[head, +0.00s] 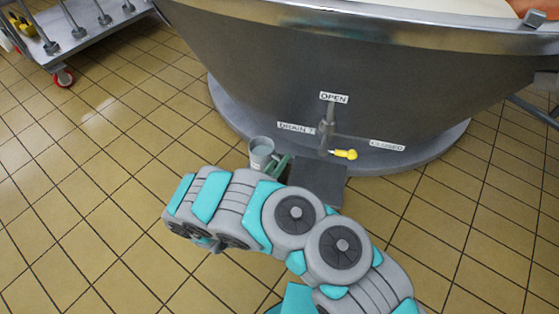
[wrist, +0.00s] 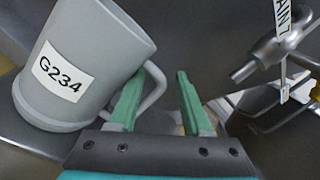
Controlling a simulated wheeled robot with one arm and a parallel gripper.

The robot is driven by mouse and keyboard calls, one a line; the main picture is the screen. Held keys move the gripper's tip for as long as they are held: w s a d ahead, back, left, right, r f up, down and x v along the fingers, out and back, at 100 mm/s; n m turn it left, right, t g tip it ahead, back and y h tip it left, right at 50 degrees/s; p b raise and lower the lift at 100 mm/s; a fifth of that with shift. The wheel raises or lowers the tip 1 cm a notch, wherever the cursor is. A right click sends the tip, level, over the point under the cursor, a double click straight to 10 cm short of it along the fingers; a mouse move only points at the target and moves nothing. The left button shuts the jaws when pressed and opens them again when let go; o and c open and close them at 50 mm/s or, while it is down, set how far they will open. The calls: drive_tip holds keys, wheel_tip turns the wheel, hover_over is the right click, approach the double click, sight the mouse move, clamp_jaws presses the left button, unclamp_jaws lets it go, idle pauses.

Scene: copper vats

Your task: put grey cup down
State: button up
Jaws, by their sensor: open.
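The grey cup (head: 262,153) appears upright in the head view, at the front left of the vat's round base. In the wrist view the cup (wrist: 92,55) fills the upper left, with a white "G234" label and its handle turned towards my gripper. My gripper (wrist: 163,85) is open, with its two green fingers apart. The left finger overlaps the cup's handle; I cannot tell whether they touch. In the head view my gripper (head: 279,164) is just right of the cup, partly hidden by my arm. The cup's underside contact is not clear.
The big metal vat (head: 370,75) stands behind, on a wide grey base (head: 420,155). Its drain valve (head: 326,130) with a yellow handle (head: 344,154) is right of the cup. A dark grey square plate (head: 318,180) lies below the valve. Tiled floor is free at left.

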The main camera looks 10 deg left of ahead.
drive_tip(key=shift+s+r, duration=0.1)
drive_tip(key=p+v, duration=0.1)
drive_tip(key=v, duration=1)
drive_tip(key=shift+s, duration=0.4)
drive_tip(key=shift+a, duration=0.1)
